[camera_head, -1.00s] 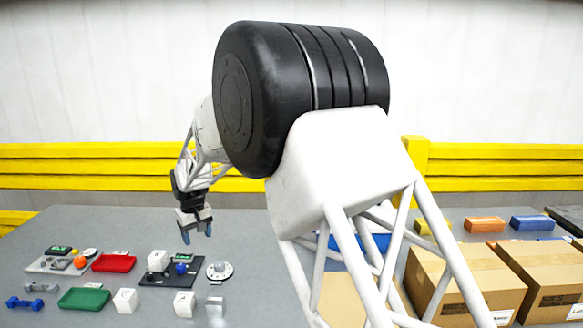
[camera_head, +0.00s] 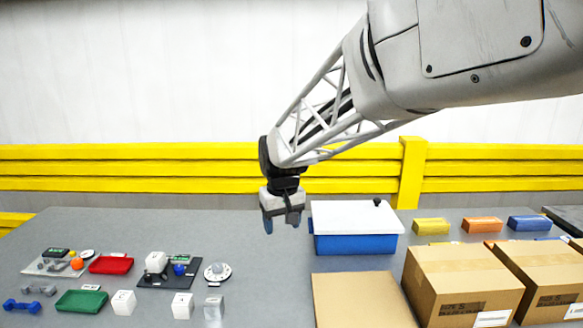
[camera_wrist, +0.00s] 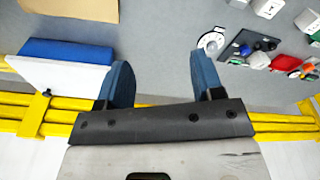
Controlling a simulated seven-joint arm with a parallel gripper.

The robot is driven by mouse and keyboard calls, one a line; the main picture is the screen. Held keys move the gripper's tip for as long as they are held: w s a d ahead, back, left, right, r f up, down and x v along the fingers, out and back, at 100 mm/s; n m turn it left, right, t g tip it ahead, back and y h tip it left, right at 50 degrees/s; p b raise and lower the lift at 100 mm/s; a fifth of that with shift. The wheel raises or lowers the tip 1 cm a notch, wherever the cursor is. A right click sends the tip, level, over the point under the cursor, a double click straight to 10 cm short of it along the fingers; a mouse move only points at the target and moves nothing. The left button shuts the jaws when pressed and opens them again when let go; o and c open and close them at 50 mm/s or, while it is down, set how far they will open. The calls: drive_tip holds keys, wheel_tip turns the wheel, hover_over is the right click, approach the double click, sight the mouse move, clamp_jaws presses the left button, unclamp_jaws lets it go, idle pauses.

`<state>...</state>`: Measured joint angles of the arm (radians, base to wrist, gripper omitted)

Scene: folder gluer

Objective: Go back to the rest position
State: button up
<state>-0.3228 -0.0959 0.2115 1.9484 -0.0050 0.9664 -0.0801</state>
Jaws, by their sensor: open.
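My gripper (camera_head: 281,222) hangs pointing down above the back of the grey table (camera_head: 255,280), to the left of a blue box with a white lid (camera_head: 355,243). In the wrist view my gripper (camera_wrist: 165,85) shows its two blue fingers spread apart with only bare table between them. It holds nothing and touches nothing that I can see.
Red tray (camera_head: 111,265), green tray (camera_head: 81,301), white cubes (camera_head: 123,303) and a round white dish (camera_head: 217,272) lie at left. Cardboard boxes (camera_head: 460,285) stand front right, with yellow, orange and blue blocks (camera_head: 530,223) behind. A yellow rail (camera_head: 120,168) runs behind the table.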

drive_tip(key=s+d+r+m, duration=0.2)
drive_tip(key=s+d, duration=1.1)
drive_tip(key=s, duration=0.3)
drive_tip(key=s+d+f+m, duration=0.1)
drive_tip(key=s+d, duration=0.3)
drive_tip(key=s, duration=0.4)
drive_tip(key=s+d+f+m+t, duration=0.1)
drive_tip(key=s+d+f, duration=0.2)
drive_tip(key=s, duration=0.5)
drive_tip(key=shift+d+f+m+h, duration=0.15)
drive_tip(key=shift+d+m+h, duration=0.15)
drive_tip(key=shift+d+m, duration=0.15)
